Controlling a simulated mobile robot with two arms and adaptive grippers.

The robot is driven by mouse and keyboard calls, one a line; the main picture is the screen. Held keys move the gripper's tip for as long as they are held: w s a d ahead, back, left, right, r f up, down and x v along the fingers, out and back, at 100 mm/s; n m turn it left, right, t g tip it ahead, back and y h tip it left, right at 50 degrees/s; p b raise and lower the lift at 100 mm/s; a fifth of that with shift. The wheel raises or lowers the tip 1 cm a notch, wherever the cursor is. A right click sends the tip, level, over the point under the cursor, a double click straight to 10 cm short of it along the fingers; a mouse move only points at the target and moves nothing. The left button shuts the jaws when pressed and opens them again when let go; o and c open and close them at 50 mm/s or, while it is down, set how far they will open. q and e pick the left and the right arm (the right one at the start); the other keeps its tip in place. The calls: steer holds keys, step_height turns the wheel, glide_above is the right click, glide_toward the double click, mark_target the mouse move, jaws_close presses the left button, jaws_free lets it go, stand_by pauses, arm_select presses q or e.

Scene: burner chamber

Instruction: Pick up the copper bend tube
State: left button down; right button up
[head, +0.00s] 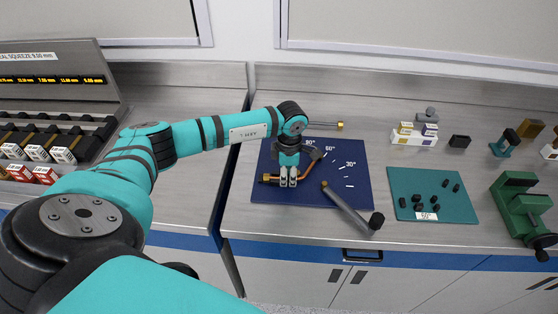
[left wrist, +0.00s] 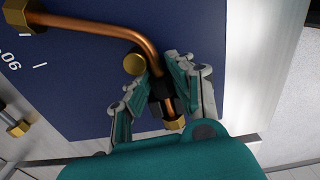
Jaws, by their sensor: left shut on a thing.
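The copper bend tube (head: 274,179) is at the blue angle-marked mat (head: 330,193), partly hidden by my left gripper (head: 288,182) in the head view. In the left wrist view the tube (left wrist: 95,28) runs from a brass nut (left wrist: 20,12) at the upper left, bends, and passes between my left fingers to another brass nut (left wrist: 173,124). My left gripper (left wrist: 160,92) is shut on the tube near that end. I cannot tell whether the tube touches the mat. My right gripper is not in view.
A grey bar with a black knob (head: 350,208) lies across the mat's front right. A teal mat (head: 400,185) with small black parts is to the right, then a green vise (head: 520,205). A rack of boxes (head: 45,140) stands at the left, beyond a gap between benches.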

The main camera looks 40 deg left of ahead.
mark_target(288, 178)
arm_select(q)
steer(key=shift+r, duration=0.1)
stand_by(0.3)
steer(key=shift+r+b, duration=0.6)
steer(key=shift+s+d+r+b, duration=0.1)
steer(key=shift+s+r+b, duration=0.05)
steer(key=shift+r+b, duration=0.3)
steer(key=shift+s+d+r+b, duration=0.1)
steer(key=shift+r+b, duration=0.1)
steer(key=shift+r, duration=0.3)
steer(key=s+d+b, duration=0.1)
steer(key=s+d, duration=0.1)
steer(key=s, duration=0.2)
steer(key=s+d+r+b, duration=0.1)
steer(key=s+d+b, duration=0.1)
steer(key=s+d, duration=0.1)
steer(key=s+d+b, duration=0.1)
steer(key=s+d, duration=0.1)
steer(key=s, duration=0.3)
steer(key=shift+s+d+r+b, duration=0.15)
steer(key=shift+s+r+b, duration=0.1)
steer(key=shift+b, duration=0.1)
steer(key=shift+s+d+r, duration=0.1)
steer(key=shift+s+d, duration=0.15)
steer(key=shift+s, duration=0.2)
